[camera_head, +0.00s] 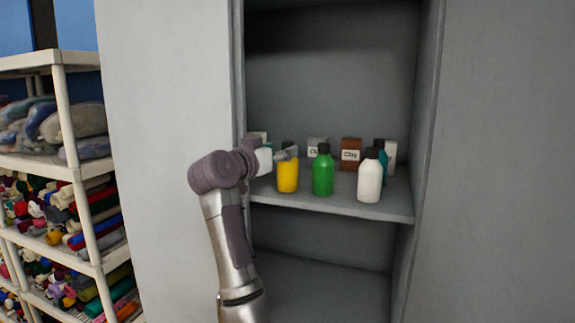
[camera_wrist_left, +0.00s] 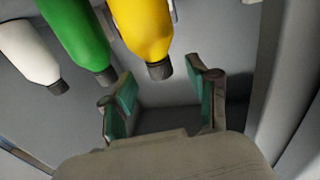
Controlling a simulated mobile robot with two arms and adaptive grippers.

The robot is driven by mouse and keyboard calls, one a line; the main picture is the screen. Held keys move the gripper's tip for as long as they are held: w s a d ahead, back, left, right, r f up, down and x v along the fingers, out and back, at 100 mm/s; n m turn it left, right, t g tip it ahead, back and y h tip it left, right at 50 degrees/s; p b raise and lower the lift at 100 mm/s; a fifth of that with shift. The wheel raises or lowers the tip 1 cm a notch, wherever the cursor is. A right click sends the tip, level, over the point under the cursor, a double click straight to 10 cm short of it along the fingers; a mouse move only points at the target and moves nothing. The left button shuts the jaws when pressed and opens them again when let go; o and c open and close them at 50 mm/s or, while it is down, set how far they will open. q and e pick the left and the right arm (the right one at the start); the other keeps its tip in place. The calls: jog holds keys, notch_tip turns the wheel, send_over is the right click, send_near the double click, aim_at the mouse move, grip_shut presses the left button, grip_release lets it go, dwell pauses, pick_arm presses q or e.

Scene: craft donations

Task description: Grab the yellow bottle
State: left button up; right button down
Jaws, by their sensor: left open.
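The yellow bottle (camera_head: 288,177) stands upright on the cabinet shelf, at the left of the front row. In the head view my left gripper (camera_head: 287,154) is at its top and partly hides its cap. In the left wrist view the yellow bottle (camera_wrist_left: 146,27) has its dark cap pointing toward the gap between the fingers. My left gripper (camera_wrist_left: 164,98) is open, with its two green-padded fingers apart and nothing between them. The bottle's cap lies just beyond the fingertips in that view. My right gripper is in neither view.
A green bottle (camera_head: 323,174) stands close to the right of the yellow one, then a white bottle (camera_head: 369,181). Clay boxes (camera_head: 350,154) stand behind. The cabinet's left side wall (camera_head: 238,70) is close to my arm. The lower shelf (camera_head: 320,285) looks empty.

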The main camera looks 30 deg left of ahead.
pick_arm(q)
jog(key=w+p, duration=0.2)
jog(key=w, duration=0.1)
jog(key=shift+w, duration=0.3)
jog(key=shift+w+f+p, duration=0.15)
jog(key=shift+w+p, duration=0.15)
jog(key=shift+w, duration=0.1)
jog(key=shift+s, duration=0.1)
jog(key=shift+c, duration=0.2)
grip_shut()
